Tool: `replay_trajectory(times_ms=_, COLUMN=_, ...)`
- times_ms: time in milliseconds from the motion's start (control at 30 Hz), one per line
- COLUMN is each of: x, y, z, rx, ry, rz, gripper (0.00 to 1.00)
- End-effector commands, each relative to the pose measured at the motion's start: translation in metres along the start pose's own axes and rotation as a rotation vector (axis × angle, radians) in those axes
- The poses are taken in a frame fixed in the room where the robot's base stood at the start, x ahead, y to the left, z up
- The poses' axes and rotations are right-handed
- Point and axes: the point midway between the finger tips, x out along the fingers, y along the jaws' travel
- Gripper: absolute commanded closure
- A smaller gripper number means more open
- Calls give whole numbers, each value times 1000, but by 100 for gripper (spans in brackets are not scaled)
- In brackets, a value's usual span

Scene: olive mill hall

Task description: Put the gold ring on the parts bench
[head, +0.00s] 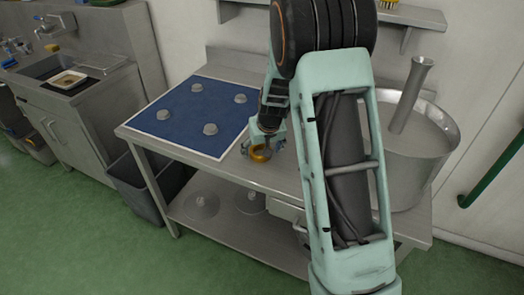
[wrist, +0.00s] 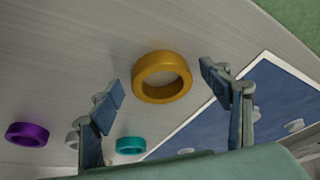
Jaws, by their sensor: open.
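The gold ring (head: 262,155) lies on the bare steel top of the bench (head: 283,179), right of the blue mat and close to the front edge. In the wrist view the gold ring (wrist: 162,97) lies flat between my fingertips, with clear gaps on both sides. My gripper (head: 263,149) is open and points down just over the ring, holding nothing. Its two fingers (wrist: 160,79) show fully apart in the wrist view. My arm hides part of the bench in the head view.
A blue mat (head: 180,127) with several grey knobs covers the bench's left side. A purple ring (wrist: 27,141) and a teal ring (wrist: 130,152) lie nearby in the wrist view. A large metal pot (head: 425,160) stands at the right. A sink unit (head: 85,110) is at left.

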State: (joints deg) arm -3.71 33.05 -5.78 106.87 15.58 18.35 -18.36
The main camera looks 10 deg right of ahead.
Motion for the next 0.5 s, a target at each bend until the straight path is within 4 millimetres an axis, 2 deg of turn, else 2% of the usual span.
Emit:
replay_trajectory(times_ms=167, x=-21, y=0, z=-2, rx=0, ry=4, rz=0, gripper=29)
replay_trajectory(times_ms=500, x=-87, y=0, z=-2, rx=-1, ry=3, rz=0, gripper=29)
